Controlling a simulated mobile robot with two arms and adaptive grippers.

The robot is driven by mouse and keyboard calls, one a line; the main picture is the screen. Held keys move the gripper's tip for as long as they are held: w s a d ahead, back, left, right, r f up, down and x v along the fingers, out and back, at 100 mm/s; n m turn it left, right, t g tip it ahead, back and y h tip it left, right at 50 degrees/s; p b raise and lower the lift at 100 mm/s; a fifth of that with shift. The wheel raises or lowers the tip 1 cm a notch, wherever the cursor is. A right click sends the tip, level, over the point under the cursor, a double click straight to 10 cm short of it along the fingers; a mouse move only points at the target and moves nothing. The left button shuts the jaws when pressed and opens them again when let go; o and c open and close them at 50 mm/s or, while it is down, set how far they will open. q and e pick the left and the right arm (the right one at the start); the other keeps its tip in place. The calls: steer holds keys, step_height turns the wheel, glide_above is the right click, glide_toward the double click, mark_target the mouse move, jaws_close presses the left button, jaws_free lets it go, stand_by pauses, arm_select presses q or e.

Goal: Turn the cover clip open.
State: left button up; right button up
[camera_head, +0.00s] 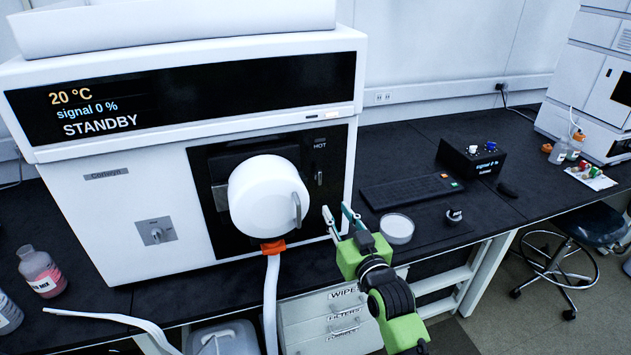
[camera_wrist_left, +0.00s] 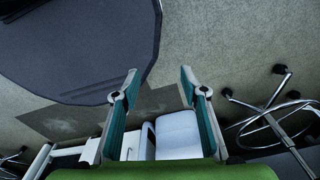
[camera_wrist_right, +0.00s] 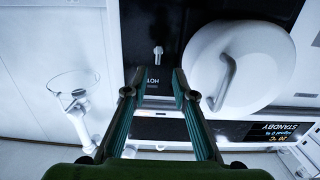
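The cover clip (camera_head: 318,178) looks like a small metal piece on the black front panel, below the HOT label and right of the round white cover (camera_head: 268,195). It also shows in the right wrist view (camera_wrist_right: 158,52), beyond the fingertips. The cover is against the panel and has a curved handle (camera_head: 297,210). My right gripper (camera_head: 337,213) is open and empty, in front of the instrument, below and right of the clip, apart from it. Its fingers also show in the right wrist view (camera_wrist_right: 156,84). My left gripper (camera_wrist_left: 158,82) is open and empty above the floor.
The white instrument (camera_head: 130,210) reads STANDBY, 20 °C, signal 0 %. A white hose (camera_head: 271,300) hangs under the cover from an orange fitting. A keyboard (camera_head: 412,190), a round dish (camera_head: 398,228) and a black box (camera_head: 470,158) are on the bench to the right.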

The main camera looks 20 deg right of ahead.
mark_target(320, 176)
steer(key=w, duration=0.3)
steer(key=w+r+p, duration=0.1)
steer(key=w, duration=0.3)
steer(key=w+r+p, duration=0.1)
steer(key=w, duration=0.3)
steer(key=shift+w+a, duration=0.1)
steer(key=shift+w, duration=0.1)
steer(key=shift+w+f+p, duration=0.15)
steer(key=shift+w+p, duration=0.15)
steer(key=shift+w, duration=0.7)
arm_select(q)
steer(key=shift+s+r, duration=0.2)
steer(key=shift+r, duration=0.95)
steer(key=shift+s, duration=0.1)
arm_select(e)
jaws_close()
